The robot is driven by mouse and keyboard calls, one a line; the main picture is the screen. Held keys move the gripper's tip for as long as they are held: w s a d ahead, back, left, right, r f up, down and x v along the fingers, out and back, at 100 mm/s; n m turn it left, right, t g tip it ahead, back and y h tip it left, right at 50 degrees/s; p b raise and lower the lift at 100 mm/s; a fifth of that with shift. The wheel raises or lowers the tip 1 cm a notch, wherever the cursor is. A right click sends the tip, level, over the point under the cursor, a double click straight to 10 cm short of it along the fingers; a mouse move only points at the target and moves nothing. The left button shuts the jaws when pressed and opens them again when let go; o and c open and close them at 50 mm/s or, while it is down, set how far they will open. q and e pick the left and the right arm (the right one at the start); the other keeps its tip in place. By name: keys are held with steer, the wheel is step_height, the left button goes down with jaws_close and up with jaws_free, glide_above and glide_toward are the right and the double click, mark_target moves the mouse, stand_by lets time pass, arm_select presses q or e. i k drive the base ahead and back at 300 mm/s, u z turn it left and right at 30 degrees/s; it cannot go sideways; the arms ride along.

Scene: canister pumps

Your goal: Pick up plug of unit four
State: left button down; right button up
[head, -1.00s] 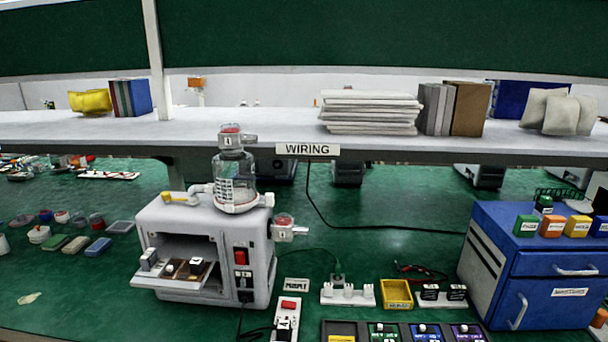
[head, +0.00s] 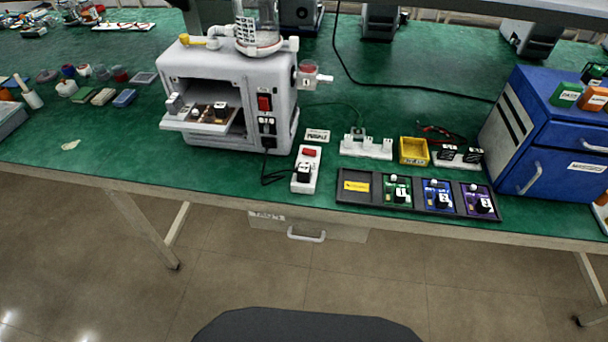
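The white canister pump (head: 235,95) stands on the green bench, with a clear canister (head: 257,28) on top and its front tray pulled out. A black plug (head: 303,173) sits on the white power strip (head: 308,158) with a red switch, right of the pump. A black cable runs between the pump's front and the strip area. I cannot read which plug belongs to unit four. Neither of my grippers is in view.
A white rack (head: 366,147), a yellow bin (head: 413,151) and a white strip with black blocks (head: 458,157) stand behind the dark tray. A blue drawer cabinet (head: 550,135) stands at right. Small containers lie at left. The bench front left of the pump is mostly clear.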

mark_target(303, 172)
steer(key=z, duration=2.3)
steer(key=i, duration=1.7)
steer(key=u, duration=2.7)
